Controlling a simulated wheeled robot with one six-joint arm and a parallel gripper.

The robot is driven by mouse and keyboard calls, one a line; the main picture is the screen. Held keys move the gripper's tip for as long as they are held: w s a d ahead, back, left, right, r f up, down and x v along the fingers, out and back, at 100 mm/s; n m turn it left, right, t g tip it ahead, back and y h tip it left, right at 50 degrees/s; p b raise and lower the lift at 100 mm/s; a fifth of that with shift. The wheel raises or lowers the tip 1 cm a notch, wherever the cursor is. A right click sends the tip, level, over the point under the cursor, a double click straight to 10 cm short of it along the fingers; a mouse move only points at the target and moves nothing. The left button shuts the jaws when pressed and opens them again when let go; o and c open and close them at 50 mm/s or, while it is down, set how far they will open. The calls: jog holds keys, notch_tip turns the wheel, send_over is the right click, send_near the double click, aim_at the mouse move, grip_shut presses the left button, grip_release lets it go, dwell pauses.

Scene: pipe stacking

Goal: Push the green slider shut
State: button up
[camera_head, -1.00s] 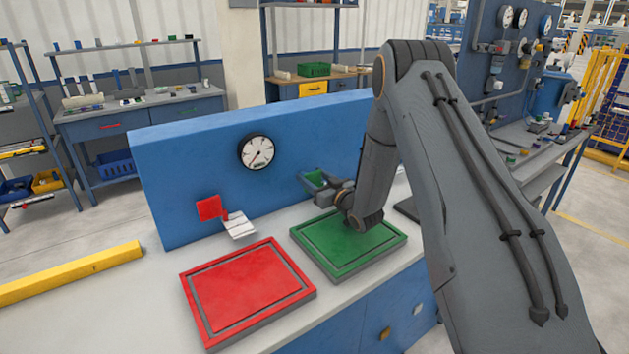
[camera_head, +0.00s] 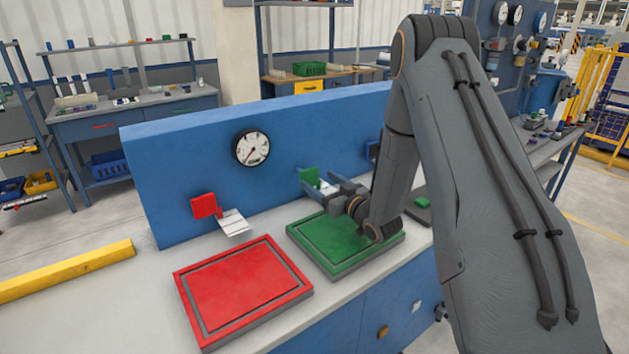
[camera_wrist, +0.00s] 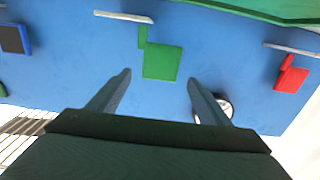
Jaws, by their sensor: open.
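The green slider (camera_head: 309,177) is a small green plate on the blue upright panel (camera_head: 185,165), right of the gauge. In the wrist view the green slider (camera_wrist: 162,61) shows as a green square with a narrow green strip beside it and a pale plate (camera_wrist: 123,16) near it. My gripper (camera_head: 308,194) is open in front of the panel, close to the green slider. In the wrist view my gripper (camera_wrist: 158,79) has its two fingers spread, with the green square between and just beyond the tips. Whether they touch is unclear.
A red slider (camera_head: 205,206) with a pale plate (camera_head: 234,222) is left on the panel. A gauge (camera_head: 251,148) is above. A green pad (camera_head: 318,258) lies below my gripper, and a red pad (camera_head: 240,290) beside it. A yellow bar (camera_head: 65,272) lies left.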

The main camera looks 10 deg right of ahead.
jog(key=shift+s+d, duration=0.15)
jog(key=shift+s, duration=0.25)
